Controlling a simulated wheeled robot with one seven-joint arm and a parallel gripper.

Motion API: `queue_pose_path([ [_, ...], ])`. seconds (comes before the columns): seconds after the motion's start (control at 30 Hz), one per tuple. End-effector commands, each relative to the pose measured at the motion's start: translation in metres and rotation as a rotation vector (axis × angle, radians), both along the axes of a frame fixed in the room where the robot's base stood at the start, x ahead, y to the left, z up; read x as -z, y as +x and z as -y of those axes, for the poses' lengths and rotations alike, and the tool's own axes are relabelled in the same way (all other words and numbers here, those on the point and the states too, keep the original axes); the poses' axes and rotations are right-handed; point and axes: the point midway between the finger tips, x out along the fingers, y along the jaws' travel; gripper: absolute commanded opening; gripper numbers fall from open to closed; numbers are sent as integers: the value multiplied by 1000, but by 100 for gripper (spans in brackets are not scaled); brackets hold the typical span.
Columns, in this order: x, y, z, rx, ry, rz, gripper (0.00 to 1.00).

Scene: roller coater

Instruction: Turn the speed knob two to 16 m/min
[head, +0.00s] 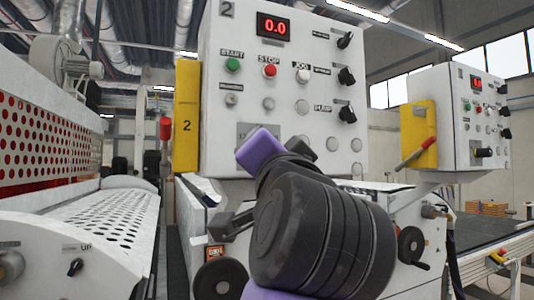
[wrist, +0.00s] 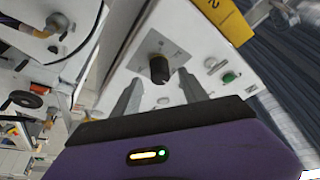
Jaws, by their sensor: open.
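The white control panel numbered 2 (head: 215,95) fills the upper middle of the head view. Its red display (head: 274,26) reads 0.0. A grey plate (head: 246,130) low on the panel is mostly covered by my gripper. In the wrist view a black round knob (wrist: 159,68) stands out from a grey plate (wrist: 178,58); I take it as the speed knob, its label unreadable. My gripper (wrist: 160,80) is open, with its two fingers on either side of the knob's line. I cannot tell whether the fingertips reach the knob. In the head view my wrist hides the fingertips.
Green START (head: 232,64), red STOP (head: 270,71) and white JOG (head: 303,76) buttons sit above. Small black selectors (head: 346,76) line the panel's right side. A yellow box (head: 187,115) is at its left. A similar second panel (head: 458,110) stands at the right.

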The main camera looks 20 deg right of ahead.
Motion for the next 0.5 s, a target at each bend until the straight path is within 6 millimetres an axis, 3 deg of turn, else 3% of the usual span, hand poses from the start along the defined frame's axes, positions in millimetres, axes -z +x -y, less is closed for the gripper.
queue_pose_path([
  [0.2, 11, -29, -8, 0, 0, 1, 51],
  [0.5, 12, -38, -11, -1, 0, -1, 51],
])
